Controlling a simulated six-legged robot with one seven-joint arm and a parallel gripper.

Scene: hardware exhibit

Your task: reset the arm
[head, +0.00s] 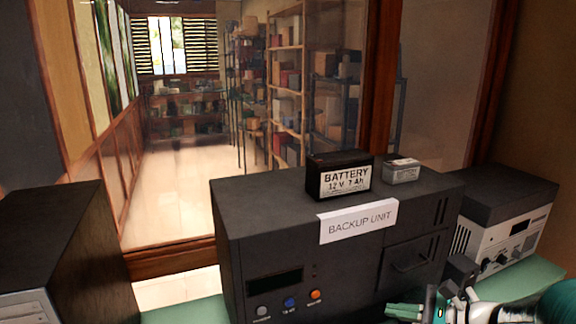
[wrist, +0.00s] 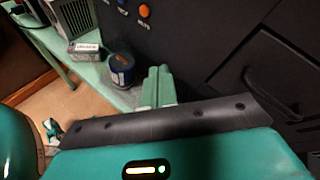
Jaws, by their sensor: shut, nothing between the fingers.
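My gripper (head: 404,311) shows at the lower right of the head view, in front of the black backup unit (head: 285,195). Its pale green fingers also show in the wrist view (wrist: 158,88), side by side, shut and empty. They appear near the front of the unit; whether they touch it I cannot tell. Part of my arm is cut off by the frame's lower right corner.
A black battery (head: 340,175) and a small grey box (head: 401,171) stand on the unit. A dark blue can (wrist: 121,70) and a small labelled box (wrist: 84,49) sit on the green bench (wrist: 92,74). Another device (head: 505,215) stands right. A dark cabinet (head: 75,245) stands left.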

